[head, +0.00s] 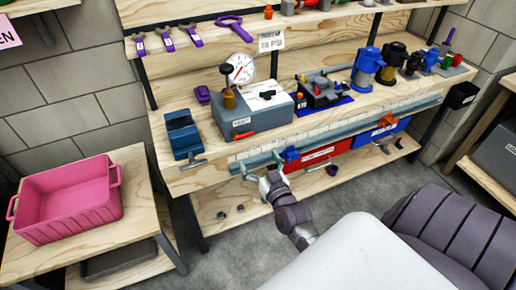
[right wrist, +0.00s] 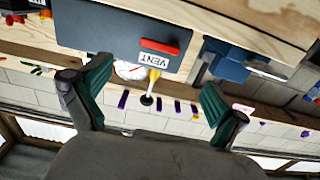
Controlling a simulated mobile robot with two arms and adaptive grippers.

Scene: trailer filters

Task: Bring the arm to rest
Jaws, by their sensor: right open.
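My right gripper (head: 262,166) is in front of the workbench's front edge (head: 330,142), below the grey box marked VENT. Its two green fingers are spread apart. In the right wrist view the gripper (right wrist: 155,95) is open with nothing held between the fingers. That view is turned upside down, and the grey VENT box (right wrist: 125,48) shows beyond the fingers. In the head view the VENT box (head: 255,112) stands on the bench with a round gauge (head: 239,69) behind it. My left gripper is not in view.
A blue vise (head: 183,134) sits at the bench's left corner. A pink crate (head: 70,203) stands on a side table. Blue (head: 388,131) and red bins (head: 322,157) are under the benchtop. Blue (head: 366,68) and dark filter housings line the bench's right. The grey floor in front is open.

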